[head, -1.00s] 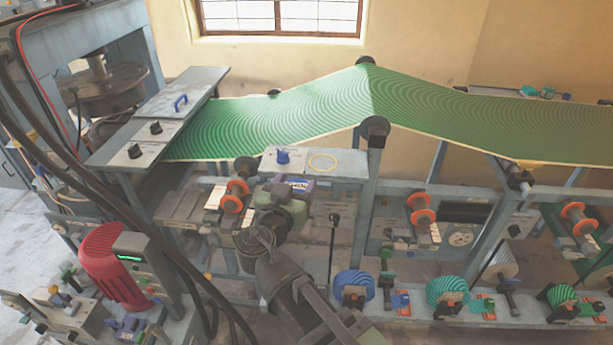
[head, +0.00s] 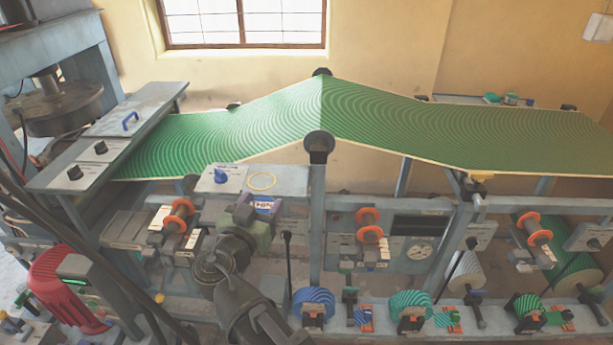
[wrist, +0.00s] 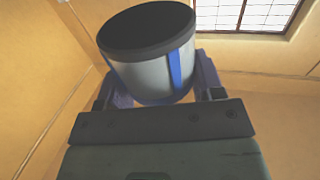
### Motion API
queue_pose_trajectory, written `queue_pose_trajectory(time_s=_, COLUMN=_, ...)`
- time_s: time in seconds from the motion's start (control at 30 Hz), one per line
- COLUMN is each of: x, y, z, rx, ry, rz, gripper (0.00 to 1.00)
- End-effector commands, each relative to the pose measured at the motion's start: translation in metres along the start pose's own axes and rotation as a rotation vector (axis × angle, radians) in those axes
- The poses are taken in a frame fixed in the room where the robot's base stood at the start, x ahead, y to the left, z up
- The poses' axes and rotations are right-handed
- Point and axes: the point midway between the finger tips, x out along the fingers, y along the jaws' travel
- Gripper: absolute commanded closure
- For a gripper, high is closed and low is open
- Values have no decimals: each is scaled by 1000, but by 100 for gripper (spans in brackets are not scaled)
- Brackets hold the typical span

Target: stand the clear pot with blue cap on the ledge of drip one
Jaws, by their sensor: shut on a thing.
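My gripper (head: 258,210), with purple fingers, is shut on a pot (head: 264,205) that is mostly hidden in the head view, where a blue and white patch shows. In the wrist view, the pot (wrist: 155,75) sits between the fingers. I cannot tell if this end is the cap. A grey ledge (head: 291,182) with a yellow ring (head: 262,181) lies just behind the gripper. I cannot tell whether the pot touches the ledge.
A blue knob-like piece (head: 221,175) stands on the ledge, left of the ring. A grey upright post (head: 318,220) with a black roller end (head: 319,146) rises at the ledge's right. The green web (head: 270,125) runs above and behind.

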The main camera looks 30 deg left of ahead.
Motion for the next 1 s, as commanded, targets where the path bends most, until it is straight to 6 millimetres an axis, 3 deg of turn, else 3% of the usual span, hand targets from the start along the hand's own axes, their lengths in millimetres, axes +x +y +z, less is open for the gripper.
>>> queue_pose_trajectory(time_s=0.2, x=72, y=-2, z=0, rx=0, ry=0, rz=6, gripper=65)
queue_pose_trajectory(time_s=0.33, x=110, y=-1, z=0, rx=0, ry=0, rz=4, gripper=65)
queue_pose_trajectory(time_s=0.43, x=123, y=-1, z=0, rx=0, ry=0, rz=2, gripper=65)
queue_pose_trajectory(time_s=0.67, x=135, y=0, z=0, rx=0, ry=0, rz=3, gripper=65)
queue_pose_trajectory(time_s=0.87, x=176, y=-1, z=2, rx=0, ry=0, rz=2, gripper=65)
queue_pose_trajectory(time_s=0.9, x=172, y=0, z=18, rx=0, ry=0, rz=1, gripper=65)
queue_pose_trajectory(time_s=1.0, x=170, y=1, z=18, rx=0, ry=0, rz=0, gripper=65)
